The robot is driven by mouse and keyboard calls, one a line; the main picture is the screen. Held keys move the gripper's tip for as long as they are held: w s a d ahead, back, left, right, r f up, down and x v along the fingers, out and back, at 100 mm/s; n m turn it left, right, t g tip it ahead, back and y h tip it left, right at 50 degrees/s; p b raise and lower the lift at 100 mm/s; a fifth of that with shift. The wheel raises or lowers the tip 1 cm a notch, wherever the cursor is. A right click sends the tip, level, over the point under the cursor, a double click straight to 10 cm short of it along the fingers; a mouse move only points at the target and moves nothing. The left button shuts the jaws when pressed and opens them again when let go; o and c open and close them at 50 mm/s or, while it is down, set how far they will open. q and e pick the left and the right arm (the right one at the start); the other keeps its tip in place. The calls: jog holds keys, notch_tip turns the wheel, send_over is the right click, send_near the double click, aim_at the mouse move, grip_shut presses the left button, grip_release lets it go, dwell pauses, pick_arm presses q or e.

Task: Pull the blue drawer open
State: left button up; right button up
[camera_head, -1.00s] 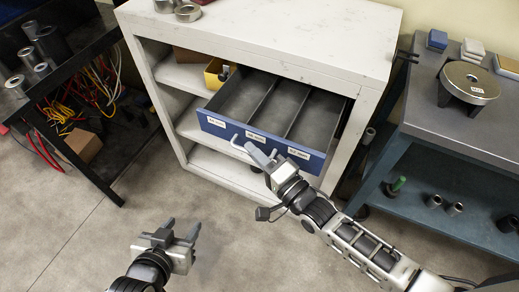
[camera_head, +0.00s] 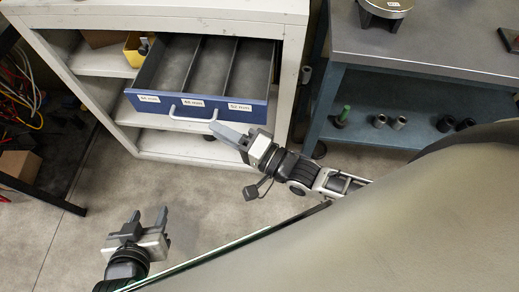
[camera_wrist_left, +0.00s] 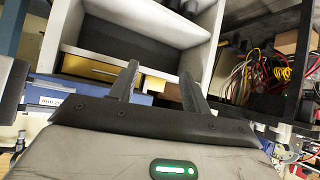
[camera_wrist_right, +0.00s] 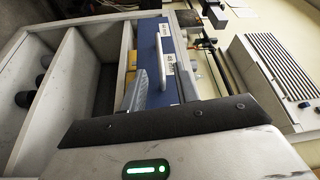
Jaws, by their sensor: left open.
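The blue drawer (camera_head: 150,101) stands pulled out of the white cabinet (camera_head: 275,14), and its inside shows several empty-looking compartments. Its front has white labels and a pale bar handle (camera_head: 196,118). My right gripper (camera_head: 230,132) is at the right end of this handle, its fingers pointing at the drawer front. In the right wrist view the handle (camera_wrist_right: 158,60) stands close beside a finger; whether the fingers grip it cannot be made out. My left gripper (camera_head: 148,218) is open and empty, over the floor in front of the cabinet, apart from the drawer.
A yellow bin (camera_head: 132,52) sits on a cabinet shelf left of the drawer. A grey-topped bench (camera_head: 430,50) with a blue lower shelf stands at the right. A dark rack with cables (camera_head: 20,95) is at the left. A large grey shape hides the lower right. Floor before the cabinet is clear.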

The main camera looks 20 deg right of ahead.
jog(key=v, duration=0.9)
jog(key=shift+b, duration=0.35)
jog(key=shift+s, duration=0.1)
notch_tip(320, 180, down, 6)
jog(key=d+n+g+h, duration=0.2)
jog(key=n+g+h, duration=0.2)
jog(key=n+h, duration=0.4)
jog(key=s+n, duration=0.1)
jog(key=n, duration=0.2)
jog(key=shift+f+n+g, duration=0.2)
jog(key=shift+n+g, duration=0.1)
jog(key=shift+d, duration=0.1)
jog(key=shift+d, duration=0.1)
